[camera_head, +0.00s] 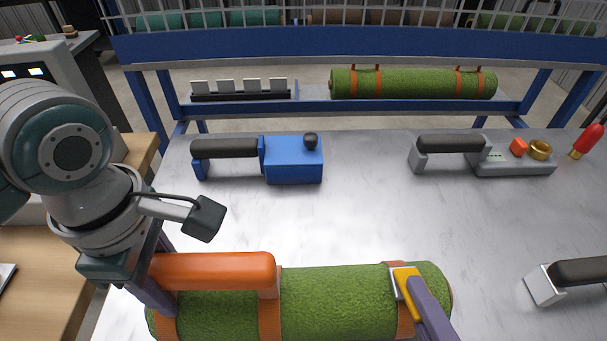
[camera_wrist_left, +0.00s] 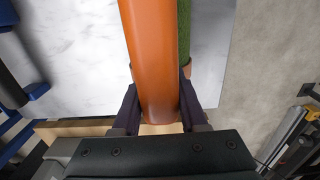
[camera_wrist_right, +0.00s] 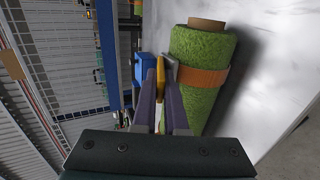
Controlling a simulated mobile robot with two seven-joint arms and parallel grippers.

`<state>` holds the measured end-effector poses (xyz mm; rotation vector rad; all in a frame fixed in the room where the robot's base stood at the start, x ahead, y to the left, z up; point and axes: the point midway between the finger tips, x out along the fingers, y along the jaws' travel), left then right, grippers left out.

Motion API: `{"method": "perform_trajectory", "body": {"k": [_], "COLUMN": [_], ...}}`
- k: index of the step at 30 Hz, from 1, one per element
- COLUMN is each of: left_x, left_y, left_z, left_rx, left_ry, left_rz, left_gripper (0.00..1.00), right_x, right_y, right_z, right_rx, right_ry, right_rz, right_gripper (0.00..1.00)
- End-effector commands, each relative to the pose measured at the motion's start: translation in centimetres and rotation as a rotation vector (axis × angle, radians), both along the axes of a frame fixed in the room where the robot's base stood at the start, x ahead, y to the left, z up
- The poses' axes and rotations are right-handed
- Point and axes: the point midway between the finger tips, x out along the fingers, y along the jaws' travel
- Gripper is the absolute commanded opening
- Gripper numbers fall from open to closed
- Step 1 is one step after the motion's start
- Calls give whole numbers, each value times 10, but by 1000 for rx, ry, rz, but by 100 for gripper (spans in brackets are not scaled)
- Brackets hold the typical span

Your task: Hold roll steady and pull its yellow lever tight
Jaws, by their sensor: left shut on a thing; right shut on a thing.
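The green turf roll (camera_head: 335,302) lies across the front of the white table, with orange straps around it and an orange handle (camera_head: 215,270) along its left part. My left gripper (camera_head: 155,280) is shut on the handle's left end; in the left wrist view its fingers sit on both sides of the orange handle (camera_wrist_left: 150,60). The yellow lever (camera_head: 407,280) is on the strap near the roll's right end. My right gripper (camera_head: 422,295) is shut on the lever; the right wrist view shows its purple fingers around the yellow lever (camera_wrist_right: 160,72) beside the roll (camera_wrist_right: 200,50).
A blue tool (camera_head: 293,160) with a black handle and a grey tool (camera_head: 480,155) lie further back on the table (camera_head: 365,210). Another dark handle (camera_head: 580,272) is at the right edge. A second turf roll (camera_head: 415,84) lies on the shelf behind. The table's middle is clear.

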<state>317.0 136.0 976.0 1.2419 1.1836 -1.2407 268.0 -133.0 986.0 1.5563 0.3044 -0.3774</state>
Motion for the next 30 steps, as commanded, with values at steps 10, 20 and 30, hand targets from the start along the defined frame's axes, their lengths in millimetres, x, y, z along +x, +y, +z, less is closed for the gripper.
{"method": "perform_trajectory", "body": {"k": [10,20,30], "left_x": [-3,-3,-3], "left_y": [5,5,5], "left_z": [-7,-6,-6], "left_rx": [13,13,12], "left_ry": [5,5,5], "left_rz": [-2,-1,0], "left_gripper": [0,0,0], "right_x": [-2,-2,-2], "right_y": [-4,-3,-1], "right_z": [-7,-7,-6], "right_rx": [-10,-9,-7], "right_ry": [-64,-65,-66], "right_rz": [-4,-2,2], "right_gripper": [0,0,40]}}
